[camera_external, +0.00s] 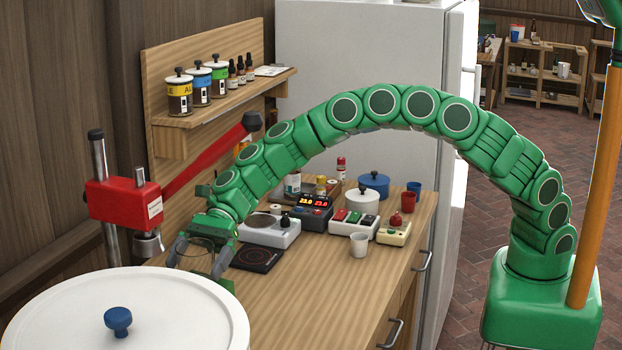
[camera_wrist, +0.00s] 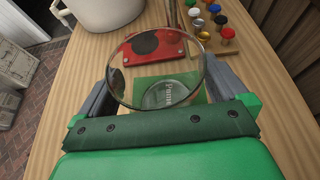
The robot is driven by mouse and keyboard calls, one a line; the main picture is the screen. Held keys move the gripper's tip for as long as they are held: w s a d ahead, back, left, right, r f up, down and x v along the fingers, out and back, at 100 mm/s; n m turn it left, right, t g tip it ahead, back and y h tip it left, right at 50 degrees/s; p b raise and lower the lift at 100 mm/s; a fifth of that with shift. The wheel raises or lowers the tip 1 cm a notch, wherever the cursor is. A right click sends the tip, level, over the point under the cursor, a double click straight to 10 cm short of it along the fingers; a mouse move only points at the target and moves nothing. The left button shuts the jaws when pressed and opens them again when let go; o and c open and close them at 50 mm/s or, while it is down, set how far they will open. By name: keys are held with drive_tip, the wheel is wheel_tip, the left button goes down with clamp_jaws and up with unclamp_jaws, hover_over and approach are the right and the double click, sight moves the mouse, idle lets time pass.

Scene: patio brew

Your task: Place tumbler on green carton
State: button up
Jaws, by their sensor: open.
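The tumbler (camera_wrist: 168,98) is clear glass and stands between my gripper's fingers in the wrist view, with its wide rim towards the camera. Its base shows over the green carton (camera_wrist: 201,98), which lies under it; the tumbler appears upright on the carton, though exact contact is hard to see. My gripper (camera_wrist: 157,86) is open, with one grey finger on each side of the glass. In the external view, my gripper (camera_external: 200,262) is low over the counter around the tumbler (camera_external: 197,249).
A large white lid with a blue knob (camera_external: 118,318) stands close in front of my gripper. A red clamp (camera_external: 125,203) with a red bar is to the left. A black hot plate (camera_external: 257,258) and a white cup (camera_external: 359,244) are to the right. A red plate (camera_wrist: 178,50) lies beyond the carton.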

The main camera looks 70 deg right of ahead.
drive_tip(key=v, duration=1.2)
drive_tip(key=shift+f, duration=0.1)
